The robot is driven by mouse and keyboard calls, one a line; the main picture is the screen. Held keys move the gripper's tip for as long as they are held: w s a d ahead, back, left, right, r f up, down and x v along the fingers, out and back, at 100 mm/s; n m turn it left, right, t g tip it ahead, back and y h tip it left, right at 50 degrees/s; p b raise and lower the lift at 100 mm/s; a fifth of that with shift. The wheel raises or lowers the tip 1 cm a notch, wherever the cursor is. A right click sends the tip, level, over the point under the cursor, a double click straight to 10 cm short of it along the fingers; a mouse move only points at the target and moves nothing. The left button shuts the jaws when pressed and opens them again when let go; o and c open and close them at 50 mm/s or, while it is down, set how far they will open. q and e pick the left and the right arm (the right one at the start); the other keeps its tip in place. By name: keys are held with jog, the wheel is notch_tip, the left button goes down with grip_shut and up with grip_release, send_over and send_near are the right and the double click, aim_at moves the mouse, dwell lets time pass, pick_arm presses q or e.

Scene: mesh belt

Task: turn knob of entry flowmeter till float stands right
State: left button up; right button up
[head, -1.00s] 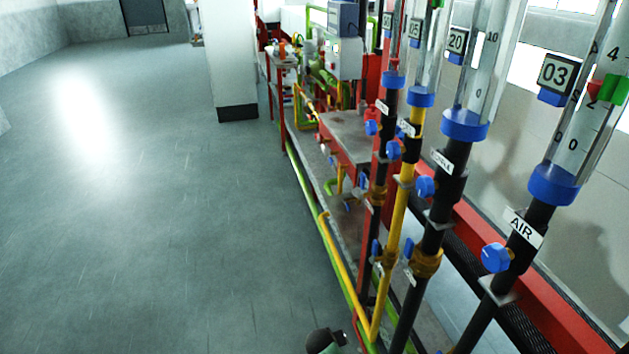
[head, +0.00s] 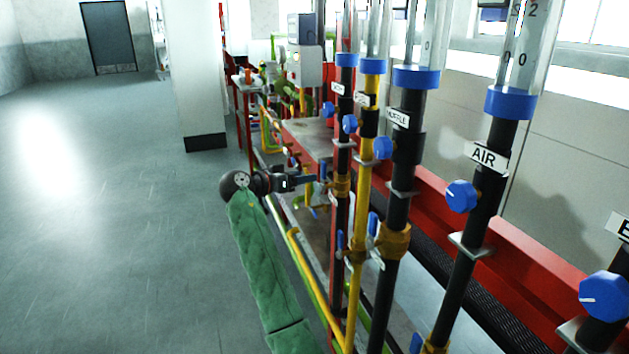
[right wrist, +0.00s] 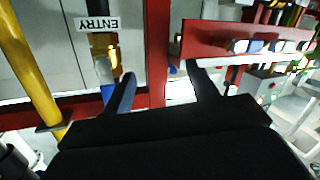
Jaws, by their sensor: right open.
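A row of flowmeters stands on pipes in the head view. The farthest one has a blue collar (head: 347,60), a small tag too small to read surely, and a blue knob (head: 327,108). The floats of the far tubes are out of the picture. My right gripper (head: 318,180) is open and empty, below that knob, close to the far pipes. The right wrist view shows its two dark fingers (right wrist: 160,88) apart, with an upside-down ENTRY tag (right wrist: 95,23), a brass fitting and a blue part partly behind the left finger. My left gripper is not in view.
A yellow pipe (head: 367,170) and a black pipe (head: 403,170) stand close to the right of my gripper, with knobs and valve levers. The AIR tag (head: 487,158) marks a nearer pipe. A red rail runs behind. The floor at left is clear.

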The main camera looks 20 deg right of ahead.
notch_tip(320, 180, up, 12)
jog(key=s+a+m+g+h+b, duration=0.1)
jog(key=s+m+g+h+b, duration=0.15)
jog(key=m, duration=0.25)
jog(key=m+g+b, duration=0.2)
jog(key=m+g, duration=0.1)
jog(key=m, duration=0.1)
send_near(325, 110)
jog(key=d, duration=0.3)
jog(key=shift+t, duration=0.25)
jog(key=shift+w+d+f, duration=0.1)
jog(key=shift+d, duration=1.8)
jog(key=shift+w+d+f, duration=0.1)
jog(key=shift+d, duration=1.8)
jog(key=c, duration=1)
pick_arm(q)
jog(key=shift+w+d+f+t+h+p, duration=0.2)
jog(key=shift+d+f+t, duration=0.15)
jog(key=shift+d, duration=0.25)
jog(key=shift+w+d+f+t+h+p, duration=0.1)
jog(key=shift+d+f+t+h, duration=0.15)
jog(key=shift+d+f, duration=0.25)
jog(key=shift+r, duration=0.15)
pick_arm(e)
jog(key=shift+n, duration=0.4)
